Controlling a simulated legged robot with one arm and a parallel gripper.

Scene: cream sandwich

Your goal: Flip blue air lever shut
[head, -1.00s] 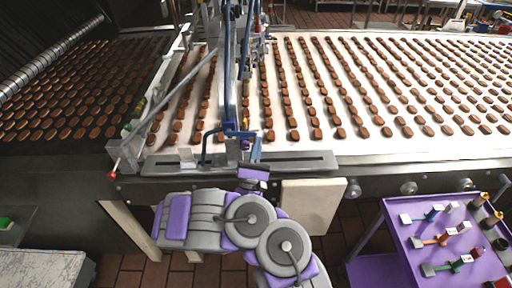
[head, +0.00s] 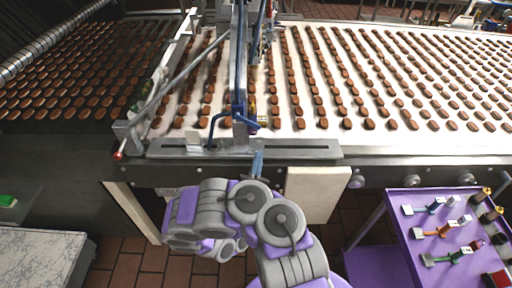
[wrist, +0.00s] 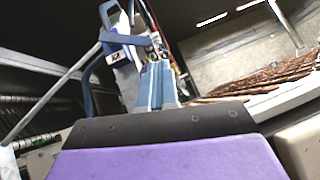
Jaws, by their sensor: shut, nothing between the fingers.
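The blue air lever (head: 246,122) sits low on the upright blue and grey post at the front edge of the conveyor. It also shows in the wrist view as a blue bar (wrist: 126,39) lying roughly level across the post. My gripper (head: 258,156) is just below and slightly right of the lever in the head view. In the wrist view its blue-grey fingers (wrist: 156,70) are shut and empty, pointing up towards the post. The fingertips look apart from the lever, though the depth between them is hard to judge.
A curved blue tube (head: 214,128) stands left of the lever. A slanted bar with a red knob (head: 119,155) is further left. The conveyor (head: 300,124) carries rows of brown biscuits. A purple cart (head: 408,238) with several small levers stands at right.

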